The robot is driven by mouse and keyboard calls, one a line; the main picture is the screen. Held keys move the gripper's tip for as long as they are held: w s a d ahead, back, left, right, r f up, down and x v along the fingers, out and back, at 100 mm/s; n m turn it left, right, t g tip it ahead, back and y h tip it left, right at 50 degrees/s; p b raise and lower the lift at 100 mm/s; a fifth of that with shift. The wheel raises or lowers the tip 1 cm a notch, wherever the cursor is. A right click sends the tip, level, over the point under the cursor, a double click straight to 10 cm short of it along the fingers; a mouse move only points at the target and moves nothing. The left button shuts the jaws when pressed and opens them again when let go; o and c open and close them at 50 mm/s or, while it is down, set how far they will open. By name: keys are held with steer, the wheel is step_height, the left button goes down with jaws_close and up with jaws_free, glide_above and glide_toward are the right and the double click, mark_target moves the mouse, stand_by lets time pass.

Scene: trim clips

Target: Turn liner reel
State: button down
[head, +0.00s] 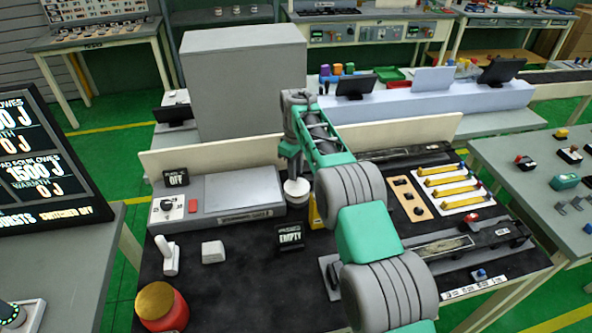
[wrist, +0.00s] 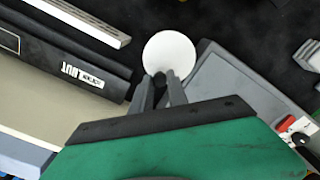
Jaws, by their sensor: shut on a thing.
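A white round piece (head: 297,188), which looks like the liner reel, is on the dark bench mat just right of the grey machine box. It also shows as a white disc in the wrist view (wrist: 170,52). My gripper (wrist: 162,82) is shut on it, with both dark fingers close together at the disc's near edge. In the head view my gripper (head: 295,174) points down from above onto the white piece. My wrist and fingers hide part of its top there. How the reel is mounted, and how far it is turned, cannot be told.
The grey box (head: 215,197) with a knob and red button stands close on the left. A small display reading EMPTY (head: 290,238) is in front. A red jar with a golden lid (head: 160,305) is at the front left. Yellow-handled strips (head: 447,181) lie to the right.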

steer(key=c, duration=1.3)
jaws_free()
step_height(320, 180, up, 8)
steer(key=shift+f+b, duration=0.1)
steer(key=shift+b, duration=0.4)
